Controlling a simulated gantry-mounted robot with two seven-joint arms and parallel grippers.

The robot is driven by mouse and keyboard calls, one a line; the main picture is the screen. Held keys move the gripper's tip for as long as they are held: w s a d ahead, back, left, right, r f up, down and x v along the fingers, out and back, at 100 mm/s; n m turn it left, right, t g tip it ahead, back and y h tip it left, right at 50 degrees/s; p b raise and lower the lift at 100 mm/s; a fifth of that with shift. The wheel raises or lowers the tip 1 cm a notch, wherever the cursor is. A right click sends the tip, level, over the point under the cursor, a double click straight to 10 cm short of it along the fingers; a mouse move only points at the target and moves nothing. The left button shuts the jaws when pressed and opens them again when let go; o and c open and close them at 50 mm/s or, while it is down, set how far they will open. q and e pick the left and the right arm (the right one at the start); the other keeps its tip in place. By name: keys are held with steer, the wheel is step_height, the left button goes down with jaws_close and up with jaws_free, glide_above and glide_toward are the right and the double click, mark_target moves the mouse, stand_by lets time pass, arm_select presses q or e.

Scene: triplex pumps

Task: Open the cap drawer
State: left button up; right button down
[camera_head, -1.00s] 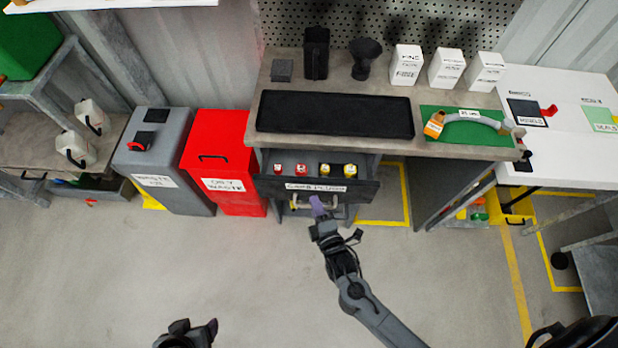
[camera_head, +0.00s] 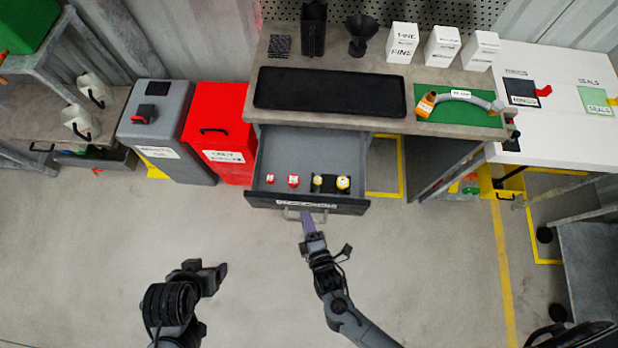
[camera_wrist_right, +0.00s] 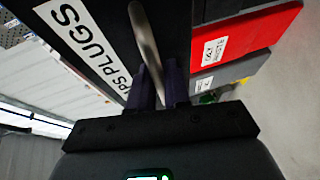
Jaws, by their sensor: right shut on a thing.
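The cap drawer (camera_head: 265,197) under the workbench is pulled out, with its inside showing. Red caps (camera_head: 293,181) and yellow caps (camera_head: 343,183) stand in a row in it. Its front carries a white label, which reads "PS PLUGS" in part in the right wrist view (camera_wrist_right: 80,40). My right gripper (camera_head: 308,220) is shut on the drawer's metal handle (camera_wrist_right: 146,45), whose bar passes between the purple fingers. My left gripper (camera_head: 218,278) hangs over the floor at the lower left, away from the drawer; its finger gap is not clear.
A red bin (camera_head: 219,130) and a grey bin (camera_head: 155,135) stand left of the drawer. The bench top holds a black tray (camera_head: 330,93) and a green mat (camera_head: 455,121) with a hose. The floor in front is clear.

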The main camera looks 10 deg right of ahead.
steer(key=c, duration=1.4)
jaws_free()
steer(key=shift+c, duration=0.2)
steer(key=s+r+p, duration=0.1)
steer(key=s+r, duration=0.1)
steer(key=s, duration=0.8)
steer(key=shift+s+d+p, duration=0.3)
steer(key=shift+d, duration=0.1)
